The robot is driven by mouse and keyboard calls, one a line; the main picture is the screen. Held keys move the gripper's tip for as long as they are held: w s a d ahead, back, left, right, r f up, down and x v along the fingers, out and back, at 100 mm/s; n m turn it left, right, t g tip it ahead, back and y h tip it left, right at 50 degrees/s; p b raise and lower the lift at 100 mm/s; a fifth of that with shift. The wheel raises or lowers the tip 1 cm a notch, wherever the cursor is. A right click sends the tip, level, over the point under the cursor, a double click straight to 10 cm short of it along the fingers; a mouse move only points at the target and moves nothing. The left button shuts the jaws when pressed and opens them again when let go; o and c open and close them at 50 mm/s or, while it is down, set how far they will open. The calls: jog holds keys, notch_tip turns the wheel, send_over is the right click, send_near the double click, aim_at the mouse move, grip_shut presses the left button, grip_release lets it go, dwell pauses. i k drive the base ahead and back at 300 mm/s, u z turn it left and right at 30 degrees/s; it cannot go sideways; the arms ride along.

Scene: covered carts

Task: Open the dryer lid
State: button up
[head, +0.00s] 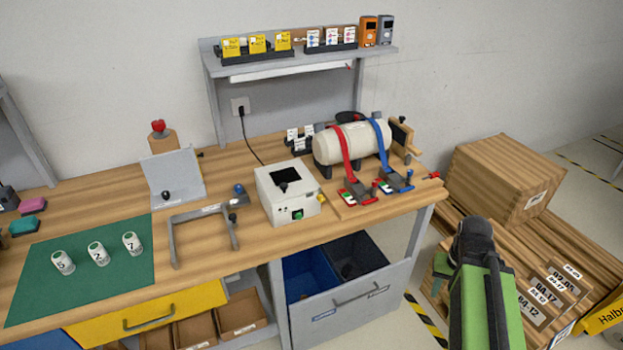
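A white box-shaped device (287,196), which looks like the dryer, stands on the wooden workbench right of centre. Its top shows a dark square (283,173), and its front has a green button (297,214) and a small yellow label. I cannot tell whether the dark square is a window in a shut lid or an opening. My arm rises from the bottom right, in front of the wooden crates. Its dark end, my gripper (472,238), is away from the bench and clear of the device. The fingers do not show clearly.
Left of the device stand a grey metal frame (174,244) and a tilted grey plate (173,176) with a black knob. Right of it is a white cylinder (350,143) with red and blue straps. An open drawer (352,300) juts out below. Wooden crates (508,172) stand right.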

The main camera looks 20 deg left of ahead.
aim_at(291, 179)
jog(key=z, duration=0.15)
jog(key=k, duration=1.25)
jog(key=u, duration=0.95)
jog(key=i, duration=1.05)
